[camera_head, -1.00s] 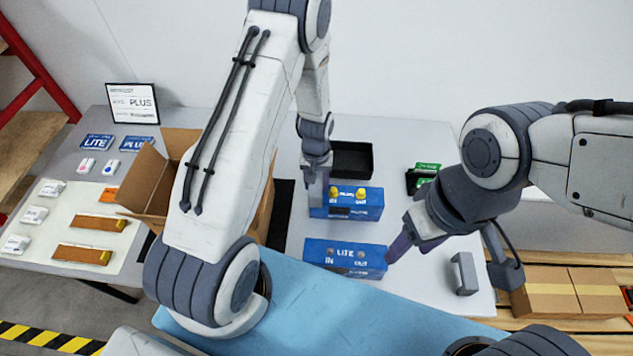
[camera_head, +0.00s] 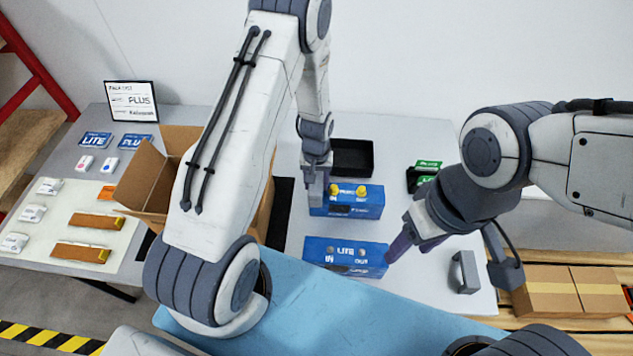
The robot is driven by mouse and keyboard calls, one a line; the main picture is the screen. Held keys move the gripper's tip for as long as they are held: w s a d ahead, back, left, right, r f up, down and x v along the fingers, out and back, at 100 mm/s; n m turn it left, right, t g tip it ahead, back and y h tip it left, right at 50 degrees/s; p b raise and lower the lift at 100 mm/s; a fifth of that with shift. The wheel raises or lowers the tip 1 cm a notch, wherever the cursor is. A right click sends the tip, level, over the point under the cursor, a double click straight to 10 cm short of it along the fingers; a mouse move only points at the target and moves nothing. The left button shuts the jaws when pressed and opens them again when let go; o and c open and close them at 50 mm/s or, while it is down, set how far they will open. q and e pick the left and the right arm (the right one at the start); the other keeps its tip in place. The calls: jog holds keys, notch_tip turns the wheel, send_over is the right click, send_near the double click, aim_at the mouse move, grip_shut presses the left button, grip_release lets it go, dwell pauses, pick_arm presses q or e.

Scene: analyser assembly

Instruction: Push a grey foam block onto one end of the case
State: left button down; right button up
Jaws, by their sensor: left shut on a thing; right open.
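A blue case (camera_head: 362,203) with two yellow fittings stands at the back of the table. My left gripper (camera_head: 316,184) is shut at this case's left end. A small grey piece shows at its fingertips, probably a foam block, mostly hidden by the fingers; I cannot tell whether it is seated on the case. A second blue case marked LITE (camera_head: 345,256) stands in front. My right gripper (camera_head: 393,250) is open at its right end, apparently empty. A grey U-shaped foam block (camera_head: 466,271) lies on the table to the right.
A black tray (camera_head: 352,157) lies behind the cases. Green items (camera_head: 427,165) sit at the back right. An open cardboard box (camera_head: 149,177) stands at left, partly behind my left arm. White and brown parts lie on a pale mat (camera_head: 65,227) further left.

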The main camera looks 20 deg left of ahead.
pick_arm(q)
jog(key=shift+f, duration=0.35)
dwell(0.5)
jog(key=shift+c, duration=1.3)
grip_release()
jog(key=shift+r, duration=0.1)
jog(key=shift+r+p, duration=2.4)
jog(key=shift+r, duration=1.05)
